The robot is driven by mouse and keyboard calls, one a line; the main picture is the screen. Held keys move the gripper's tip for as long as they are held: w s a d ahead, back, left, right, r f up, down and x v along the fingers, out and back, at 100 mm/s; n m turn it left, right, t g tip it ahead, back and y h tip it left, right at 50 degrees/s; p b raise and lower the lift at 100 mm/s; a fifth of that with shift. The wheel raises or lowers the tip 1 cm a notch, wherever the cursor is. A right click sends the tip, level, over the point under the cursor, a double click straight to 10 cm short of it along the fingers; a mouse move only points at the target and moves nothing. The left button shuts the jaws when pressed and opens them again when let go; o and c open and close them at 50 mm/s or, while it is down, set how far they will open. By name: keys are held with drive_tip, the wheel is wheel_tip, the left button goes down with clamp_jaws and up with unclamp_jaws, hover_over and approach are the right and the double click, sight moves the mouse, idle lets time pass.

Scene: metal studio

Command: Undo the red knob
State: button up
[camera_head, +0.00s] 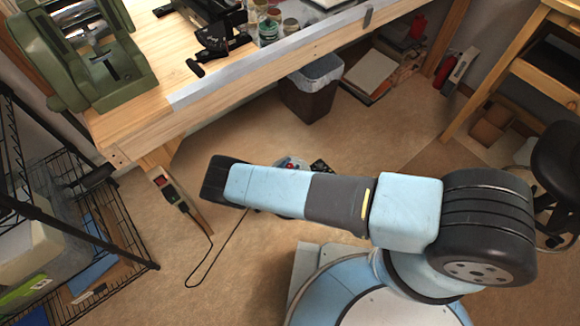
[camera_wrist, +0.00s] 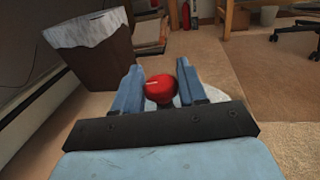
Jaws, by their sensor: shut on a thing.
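The red knob (camera_wrist: 160,88) is a round, glossy red piece with a pale mark on it, in the middle of the wrist view. My gripper (camera_wrist: 158,72) has one blue finger on each side of the knob and is shut on it. A pale rounded surface shows just behind the knob, partly hidden by the right finger. In the head view my arm covers the gripper. A small round thing with red on it (camera_head: 291,163) shows just past the arm's upper edge; I cannot tell whether it is the knob.
A dark bin with a white liner (camera_head: 312,88) stands under the wooden workbench (camera_head: 150,107). A black wire shelf (camera_head: 112,217) stands at the left. A power strip with a cable (camera_head: 172,192) is near the bench leg.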

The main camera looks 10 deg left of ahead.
drive_tip(key=shift+y, duration=0.3)
drive_tip(key=n+t+y, duration=0.1)
drive_tip(key=n+y, duration=0.1)
drive_tip(key=y, duration=0.1)
drive_tip(key=n+t+y, duration=0.1)
drive_tip(key=n+y, duration=0.1)
drive_tip(key=y, duration=0.1)
drive_tip(key=shift+n, duration=0.4)
drive_tip(key=n+y, duration=0.2)
drive_tip(key=y, duration=0.1)
drive_tip(key=n+y, duration=0.2)
drive_tip(key=y, duration=0.2)
drive_tip(key=n+g+y, duration=0.2)
drive_tip(key=y, duration=0.1)
drive_tip(key=n+g+y, duration=0.2)
drive_tip(key=n+y, duration=0.1)
drive_tip(key=y, duration=0.1)
drive_tip(key=shift+w+d+n+y, duration=0.1)
drive_tip(key=shift+n+y, duration=0.2)
drive_tip(key=shift+n+g+y, duration=1.8)
drive_tip(key=shift+n+g, duration=0.2)
drive_tip(key=shift+g, duration=0.6)
drive_tip(key=shift+a, duration=0.2)
drive_tip(key=o, duration=1)
